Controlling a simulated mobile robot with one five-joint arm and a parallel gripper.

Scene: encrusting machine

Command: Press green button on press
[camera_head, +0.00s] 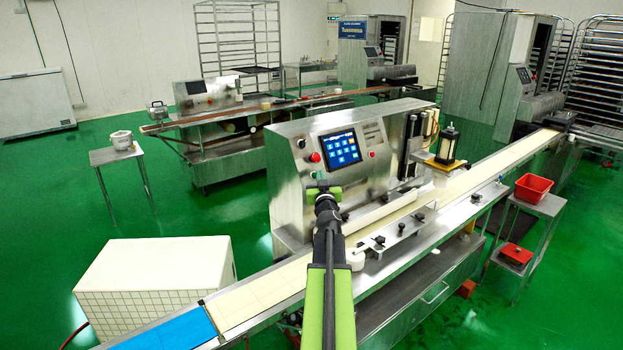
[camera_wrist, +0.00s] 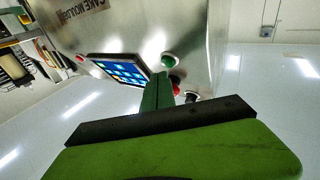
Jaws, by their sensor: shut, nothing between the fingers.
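The press (camera_head: 290,180) is a steel machine with a blue touch screen (camera_head: 340,149) on its front panel. In the wrist view, the green button (camera_wrist: 168,60) sits on the steel panel beside the screen (camera_wrist: 122,70), with a red button (camera_wrist: 175,80) next to it. In the head view the red button (camera_head: 315,157) shows left of the screen, just above my gripper. My gripper (camera_head: 322,188) is shut and empty in front of the panel. In the wrist view its green fingertips (camera_wrist: 158,86) point toward the panel close to the green button. I cannot tell whether they touch it.
A conveyor belt (camera_head: 270,292) runs along the press front, with black knobs and a roller near my arm. A white tiled box (camera_head: 155,275) stands at the left. A side table with a red bin (camera_head: 533,187) is at the right. Green floor is open at the left.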

